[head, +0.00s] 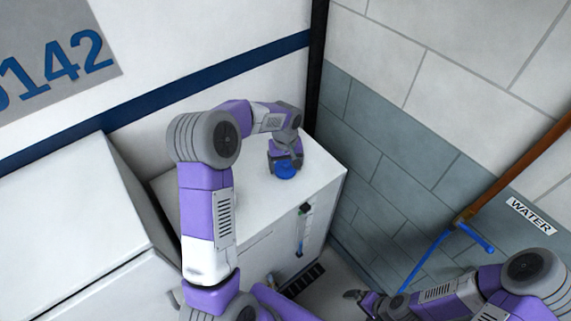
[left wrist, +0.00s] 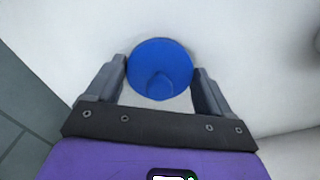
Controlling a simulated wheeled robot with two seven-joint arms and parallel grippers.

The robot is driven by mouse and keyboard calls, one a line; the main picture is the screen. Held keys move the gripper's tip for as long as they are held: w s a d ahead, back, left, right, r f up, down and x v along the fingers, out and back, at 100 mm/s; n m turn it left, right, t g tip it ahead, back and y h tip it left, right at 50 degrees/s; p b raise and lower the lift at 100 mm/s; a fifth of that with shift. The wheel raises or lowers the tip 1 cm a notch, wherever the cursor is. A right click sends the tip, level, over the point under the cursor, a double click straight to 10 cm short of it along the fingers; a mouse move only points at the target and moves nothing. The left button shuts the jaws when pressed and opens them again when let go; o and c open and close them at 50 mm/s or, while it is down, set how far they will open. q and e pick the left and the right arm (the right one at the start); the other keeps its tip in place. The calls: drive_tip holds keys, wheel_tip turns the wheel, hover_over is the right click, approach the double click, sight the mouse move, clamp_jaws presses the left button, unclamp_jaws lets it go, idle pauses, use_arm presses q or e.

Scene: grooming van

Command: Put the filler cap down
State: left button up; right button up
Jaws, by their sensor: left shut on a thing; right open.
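The filler cap (head: 286,170) is blue and round. In the head view it is at my left gripper (head: 284,165), over the top of a white cabinet (head: 318,181). In the left wrist view the blue cap (left wrist: 160,68) sits between the two fingers of the left gripper (left wrist: 162,78), which is shut on it. I cannot tell whether the cap touches the cabinet top. My right gripper (head: 357,295) is low at the right, away from the cabinet, open and empty.
A black-handled fitting with a clear tube (head: 302,230) is on the cabinet's front. A taller white unit (head: 75,220) stands at the left. A tiled wall (head: 400,130) with a blue-handled water pipe (head: 475,236) is at the right. The cabinet top has bare room around the cap.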

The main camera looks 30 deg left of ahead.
sight(286, 163)
use_arm(q)
drive_tip(key=o, duration=0.6)
drive_tip(key=shift+f, duration=0.15)
drive_tip(key=shift+c, duration=0.2)
drive_tip(key=o, duration=0.3)
drive_tip(key=shift+r, duration=0.25)
wheel_tip(286, 163, up, 12)
drive_tip(key=shift+p, duration=0.35)
